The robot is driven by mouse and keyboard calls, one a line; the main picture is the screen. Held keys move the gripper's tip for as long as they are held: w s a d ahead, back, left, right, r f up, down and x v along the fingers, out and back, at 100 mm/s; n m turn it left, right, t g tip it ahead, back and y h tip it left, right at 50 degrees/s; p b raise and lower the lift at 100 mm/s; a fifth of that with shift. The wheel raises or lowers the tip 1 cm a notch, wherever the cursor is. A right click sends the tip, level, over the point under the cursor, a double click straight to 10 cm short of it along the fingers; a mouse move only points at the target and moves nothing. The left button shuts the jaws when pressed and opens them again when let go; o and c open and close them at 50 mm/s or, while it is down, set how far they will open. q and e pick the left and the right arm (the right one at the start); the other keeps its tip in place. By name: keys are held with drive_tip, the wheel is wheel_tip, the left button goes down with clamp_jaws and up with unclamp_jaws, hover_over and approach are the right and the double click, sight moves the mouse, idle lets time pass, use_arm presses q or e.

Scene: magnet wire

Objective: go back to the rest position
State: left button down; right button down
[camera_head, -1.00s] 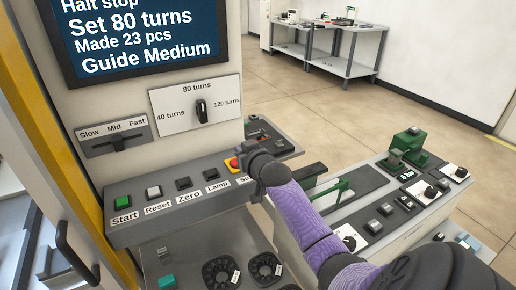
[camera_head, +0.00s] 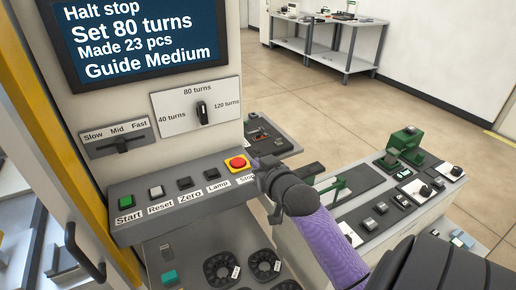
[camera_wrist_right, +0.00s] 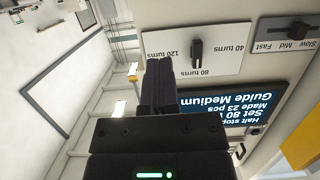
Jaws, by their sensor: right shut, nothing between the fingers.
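My right gripper (camera_head: 262,168) is near the right end of the button panel, just right of the red stop button (camera_head: 237,163) on its yellow base. It looks apart from the button and partly covers the Stop label. In the right wrist view its dark fingers (camera_wrist_right: 160,68) are together with nothing between them. My right arm comes in from the lower right of the head view, its purple sleeve below the gripper. The screen (camera_head: 138,38) reads "Halt stop", "Set 80 turns", "Made 23 pcs" and "Guide Medium". My left gripper is not in view.
The turns dial (camera_head: 202,112) points up to 80 turns. The speed slider (camera_head: 122,145) sits near Mid. A bench (camera_head: 350,200) with green fixtures and switches stands on the right, under and beside my arm. Black round spools (camera_head: 222,268) lie below the panel. A far table (camera_head: 315,32) stands at the back.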

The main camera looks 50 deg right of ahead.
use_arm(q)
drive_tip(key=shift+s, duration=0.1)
